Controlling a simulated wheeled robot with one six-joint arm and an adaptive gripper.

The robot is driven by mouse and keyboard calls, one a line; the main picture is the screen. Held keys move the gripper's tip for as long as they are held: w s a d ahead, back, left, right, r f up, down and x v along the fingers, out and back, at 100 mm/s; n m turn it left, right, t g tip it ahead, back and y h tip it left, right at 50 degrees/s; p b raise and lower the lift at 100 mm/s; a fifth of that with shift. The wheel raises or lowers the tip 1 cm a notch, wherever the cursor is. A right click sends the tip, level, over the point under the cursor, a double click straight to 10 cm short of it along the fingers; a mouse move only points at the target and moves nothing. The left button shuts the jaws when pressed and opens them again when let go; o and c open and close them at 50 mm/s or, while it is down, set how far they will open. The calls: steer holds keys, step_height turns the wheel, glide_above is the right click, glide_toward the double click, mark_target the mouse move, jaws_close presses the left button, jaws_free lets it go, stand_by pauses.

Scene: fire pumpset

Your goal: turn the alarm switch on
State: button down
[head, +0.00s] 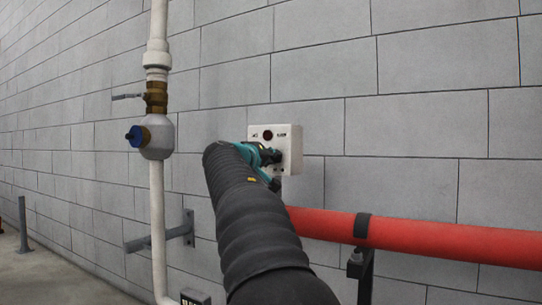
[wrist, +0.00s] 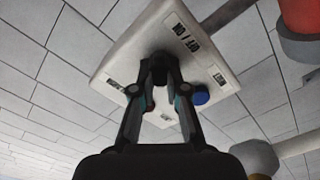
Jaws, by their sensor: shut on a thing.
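The white alarm box (head: 290,140) is fixed to the block wall, with a dark red round lamp (head: 267,134) on its face. The box also shows in the wrist view (wrist: 120,62), with small labels and a round blue piece (wrist: 201,95). The alarm switch (wrist: 160,58) is a dark knob on the box face. My gripper (wrist: 160,75) is shut on the switch, one finger on each side. In the head view my gripper (head: 272,156) reaches the box front, and my arm hides part of the box's lower left. The switch's exact angle is unclear.
A red pipe (head: 430,239) runs along the wall below and right of the box, on a dark bracket (head: 364,270). A white vertical pipe (head: 158,210) with a blue-capped valve (head: 155,137) stands to the left. The wall above the box is clear.

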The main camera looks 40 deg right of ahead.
steer(key=shift+r+n, duration=0.1)
steer(key=shift+n, duration=1)
steer(key=c, duration=1.2)
jaws_free()
steer(key=shift+s, duration=0.1)
steer(key=v, duration=1.2)
